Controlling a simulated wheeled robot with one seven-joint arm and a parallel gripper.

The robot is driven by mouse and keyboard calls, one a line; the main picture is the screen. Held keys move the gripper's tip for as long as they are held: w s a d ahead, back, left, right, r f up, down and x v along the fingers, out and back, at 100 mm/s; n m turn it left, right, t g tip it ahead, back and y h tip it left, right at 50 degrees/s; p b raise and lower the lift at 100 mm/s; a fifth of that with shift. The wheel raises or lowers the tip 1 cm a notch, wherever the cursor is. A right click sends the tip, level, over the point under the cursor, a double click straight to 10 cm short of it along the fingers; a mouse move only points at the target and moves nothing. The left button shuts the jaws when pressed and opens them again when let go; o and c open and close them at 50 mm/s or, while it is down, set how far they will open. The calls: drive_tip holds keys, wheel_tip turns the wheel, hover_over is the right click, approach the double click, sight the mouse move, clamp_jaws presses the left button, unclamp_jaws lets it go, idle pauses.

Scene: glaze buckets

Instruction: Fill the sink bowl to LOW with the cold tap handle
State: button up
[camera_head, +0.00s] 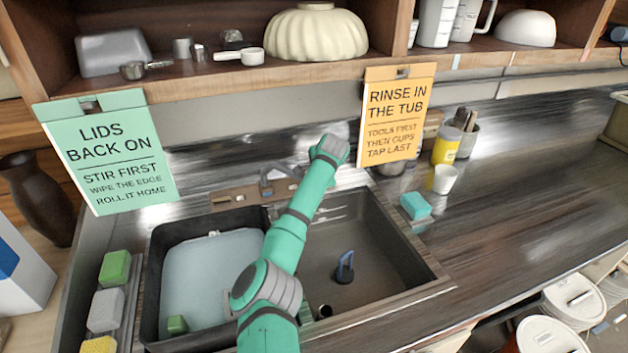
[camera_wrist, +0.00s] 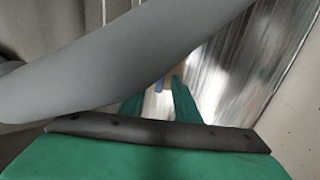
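The sink bowl (camera_head: 385,255) is the dark right-hand basin. No water shows in it, and I cannot make out a LOW mark. A dark blue upright piece (camera_head: 345,268) stands on its floor. The tap (camera_head: 270,182) is at the back of the sink, partly behind my arm; I cannot pick out its cold handle in the head view. My gripper is hidden behind my wrist there. In the wrist view my gripper's green fingers (camera_wrist: 160,104) are apart. A small blue piece (camera_wrist: 159,85) shows beyond them. A large grey tube-like part (camera_wrist: 120,68) crosses close in front.
A black tub (camera_head: 156,290) with pale bluish liquid sits at left, a green block at its corner. Sponges (camera_head: 106,310) lie left of it. Two hanging signs (camera_head: 397,110) flank my arm. A white cup (camera_head: 444,179) and teal sponge (camera_head: 415,205) stand right.

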clamp_jaws()
drive_tip(key=shift+n, duration=0.3)
drive_tip(key=n, duration=0.4)
drive_tip(key=shift+n, duration=0.3)
drive_tip(key=n, duration=0.4)
drive_tip(key=shift+w+a+n, duration=0.1)
drive_tip(key=shift+a+n, duration=0.1)
drive_tip(key=shift+n, duration=0.1)
